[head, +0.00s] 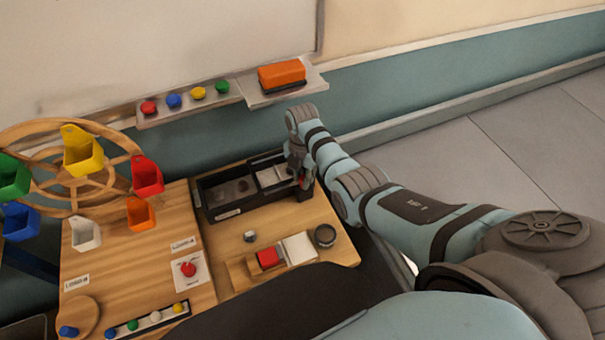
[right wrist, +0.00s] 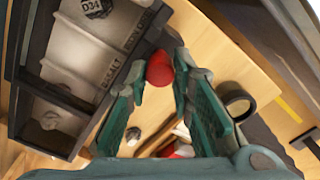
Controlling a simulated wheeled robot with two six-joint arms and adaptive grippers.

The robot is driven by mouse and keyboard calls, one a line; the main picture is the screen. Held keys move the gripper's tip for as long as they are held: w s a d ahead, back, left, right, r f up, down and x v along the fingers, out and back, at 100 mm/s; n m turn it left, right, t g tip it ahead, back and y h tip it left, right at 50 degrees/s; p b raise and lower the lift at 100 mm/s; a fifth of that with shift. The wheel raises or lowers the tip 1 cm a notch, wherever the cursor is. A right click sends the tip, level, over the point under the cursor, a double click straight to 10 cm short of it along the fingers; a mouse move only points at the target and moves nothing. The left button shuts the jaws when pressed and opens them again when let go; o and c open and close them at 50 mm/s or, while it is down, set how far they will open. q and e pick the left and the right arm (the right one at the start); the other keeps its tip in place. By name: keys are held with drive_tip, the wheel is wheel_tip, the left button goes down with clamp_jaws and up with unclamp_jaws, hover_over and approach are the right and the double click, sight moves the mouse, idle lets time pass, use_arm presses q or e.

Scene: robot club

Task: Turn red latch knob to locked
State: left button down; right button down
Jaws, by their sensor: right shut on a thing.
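The red latch knob (right wrist: 159,68) sits at the end of the black divided box (right wrist: 58,140) in the right wrist view. My right gripper (right wrist: 160,82) has its fingertips on either side of the knob and is shut on it. The knob's lock marking and pointing direction cannot be made out. My left gripper is not in view.
A red block (head: 267,257), a white pad (head: 298,247) and a dark round cup (head: 325,236) stand in front of the box. A whiteboard ledge (head: 190,107) runs behind.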

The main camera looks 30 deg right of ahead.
sight(303, 178)
drive_tip(key=m, duration=0.1)
drive_tip(key=m+p, duration=0.1)
drive_tip(key=m, duration=0.1)
drive_tip(key=shift+s+f, duration=0.15)
drive_tip(key=shift+s, duration=0.1)
drive_tip(key=shift+f+m+p, duration=0.15)
drive_tip(key=shift+m+p, duration=0.45)
drive_tip(key=shift+m, duration=1.4)
drive_tip(key=c, duration=1.4)
unclamp_jaws()
drive_tip(key=shift+s, duration=0.1)
drive_tip(key=shift+w, duration=0.35)
drive_tip(key=shift+r, duration=0.2)
drive_tip(key=shift+w+r, duration=0.1)
drive_tip(key=shift+r, duration=0.2)
wheel_tip(303, 178, up, 11)
drive_tip(key=shift+r, duration=0.15)
